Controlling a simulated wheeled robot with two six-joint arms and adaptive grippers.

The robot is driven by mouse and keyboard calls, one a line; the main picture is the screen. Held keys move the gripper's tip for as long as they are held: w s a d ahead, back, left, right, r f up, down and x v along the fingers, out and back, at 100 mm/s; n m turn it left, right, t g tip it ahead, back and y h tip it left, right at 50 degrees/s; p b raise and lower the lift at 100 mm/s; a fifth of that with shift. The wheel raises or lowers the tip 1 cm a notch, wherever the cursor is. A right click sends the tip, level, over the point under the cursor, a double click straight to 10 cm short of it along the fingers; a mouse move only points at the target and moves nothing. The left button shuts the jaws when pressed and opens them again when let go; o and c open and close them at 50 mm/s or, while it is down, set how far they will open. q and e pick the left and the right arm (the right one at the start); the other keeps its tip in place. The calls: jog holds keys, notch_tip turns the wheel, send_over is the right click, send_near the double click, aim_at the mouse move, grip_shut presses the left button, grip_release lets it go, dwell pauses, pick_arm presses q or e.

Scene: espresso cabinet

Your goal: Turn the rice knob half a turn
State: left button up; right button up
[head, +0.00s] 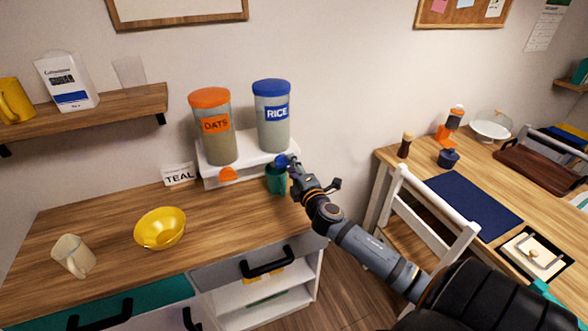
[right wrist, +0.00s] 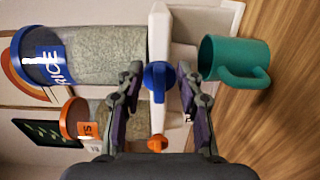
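The rice dispenser (head: 273,118) has a blue lid and a blue RICE label, and stands on the white dispenser base (head: 210,180). Its blue knob (head: 281,161) is on the front of the base. My right gripper (head: 291,164) is at the knob. In the right wrist view the open fingers (right wrist: 162,88) lie on either side of the blue knob (right wrist: 158,78), with a visible gap on the right side; contact on the left is unclear. A teal mug (head: 277,180) stands below the knob. My left gripper is out of view.
The oats dispenser (head: 213,130) with its orange knob (head: 228,174) stands to the left. A white chair (head: 430,225) stands at the right.

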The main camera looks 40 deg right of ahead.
jog(key=v, duration=1.2)
